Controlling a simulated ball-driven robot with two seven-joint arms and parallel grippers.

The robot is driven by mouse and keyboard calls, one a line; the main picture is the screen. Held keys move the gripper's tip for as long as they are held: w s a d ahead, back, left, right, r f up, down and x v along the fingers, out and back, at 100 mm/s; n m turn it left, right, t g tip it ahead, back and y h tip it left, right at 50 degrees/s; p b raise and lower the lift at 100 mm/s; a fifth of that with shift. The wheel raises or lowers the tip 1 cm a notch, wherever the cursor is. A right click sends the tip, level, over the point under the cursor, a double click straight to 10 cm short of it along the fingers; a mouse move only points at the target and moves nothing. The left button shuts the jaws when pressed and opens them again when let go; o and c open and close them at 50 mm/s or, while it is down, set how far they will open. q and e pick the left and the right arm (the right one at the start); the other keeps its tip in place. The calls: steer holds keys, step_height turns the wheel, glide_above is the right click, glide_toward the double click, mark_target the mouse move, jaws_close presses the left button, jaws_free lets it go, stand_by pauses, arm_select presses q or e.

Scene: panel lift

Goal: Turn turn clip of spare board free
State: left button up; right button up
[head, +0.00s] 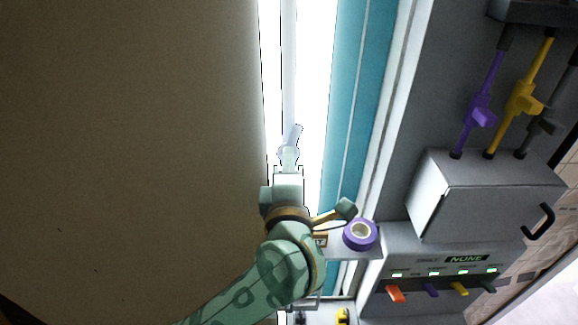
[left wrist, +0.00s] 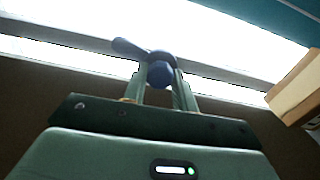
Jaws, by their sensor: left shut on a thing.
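The turn clip (head: 294,134) is a small pale lever on a bright upright strip in the head view. In the left wrist view the turn clip (left wrist: 146,50) looks dark blue, with a round hub and a lever that points up and to the left. My left gripper (head: 288,156) is shut on the clip, with a finger on each side of the hub; the gripper also shows in the left wrist view (left wrist: 160,84). A large brown board (head: 130,140) fills the left of the head view; I cannot tell if it is the spare board. My right gripper is out of view.
A purple tape roll (head: 360,235) sits right of my left wrist. A grey box (head: 480,195) with a black handle stands at the right, below purple (head: 480,110) and yellow (head: 522,98) levers. Coloured switches (head: 432,290) sit under a "NONE" display.

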arm_select(q)
steer(key=shift+m, duration=1.2)
steer(key=o, duration=0.9)
steer(key=shift+o, duration=0.3)
steer(key=shift+w, duration=0.1)
